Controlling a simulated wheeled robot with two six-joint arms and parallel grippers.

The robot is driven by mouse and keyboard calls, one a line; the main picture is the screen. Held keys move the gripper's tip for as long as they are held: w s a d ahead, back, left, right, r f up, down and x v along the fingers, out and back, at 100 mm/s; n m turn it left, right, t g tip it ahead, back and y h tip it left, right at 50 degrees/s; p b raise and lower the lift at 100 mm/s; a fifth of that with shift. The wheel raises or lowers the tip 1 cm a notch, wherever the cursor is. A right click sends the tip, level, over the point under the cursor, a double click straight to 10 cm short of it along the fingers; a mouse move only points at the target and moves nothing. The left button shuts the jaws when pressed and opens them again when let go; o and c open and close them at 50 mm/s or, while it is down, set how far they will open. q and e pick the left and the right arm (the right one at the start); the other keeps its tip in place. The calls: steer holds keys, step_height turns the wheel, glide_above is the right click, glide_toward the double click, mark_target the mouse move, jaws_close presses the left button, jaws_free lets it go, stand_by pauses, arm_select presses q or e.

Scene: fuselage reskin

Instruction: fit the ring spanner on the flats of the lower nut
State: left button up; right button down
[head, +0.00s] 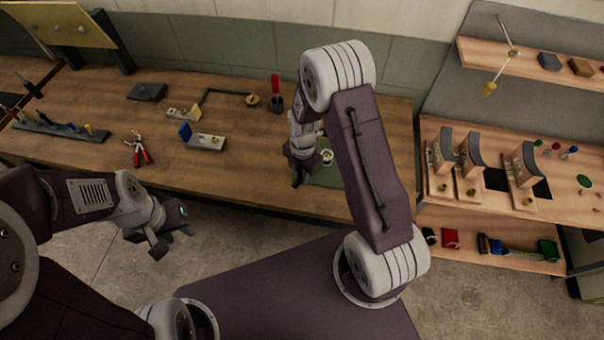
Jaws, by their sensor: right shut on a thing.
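My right gripper (301,172) points down over the workbench, at the left edge of a green mat (327,177). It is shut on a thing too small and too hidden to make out. Just right of it, a small pale round fitting with a brass-coloured part (327,157) stands at the mat. I cannot tell its nuts or their flats apart, and I cannot make out the ring spanner. My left gripper (172,243) is open and empty, in front of the bench's near edge and well away from the mat.
On the bench (240,165) are red-handled pliers (139,150), a tool rack (60,128), a block with a blue part (203,139), and a cup with a red-handled tool (277,98). A shelf unit with wooden stands (522,170) is at right. Bench left of the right gripper is clear.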

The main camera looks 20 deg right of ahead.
steer(key=shift+f+b, duration=1.05)
steer(key=shift+f, duration=0.35)
steer(key=shift+w+a+m, duration=0.3)
steer(key=shift+w+m, duration=0.5)
steer(key=shift+w+a+m, duration=0.3)
steer(key=shift+w+m, duration=0.5)
steer(key=shift+s+d+n, duration=0.25)
steer(key=shift+s+n, duration=0.55)
steer(key=shift+s, duration=0.05)
steer(key=c, duration=1.3)
jaws_free()
steer(key=shift+o, duration=0.2)
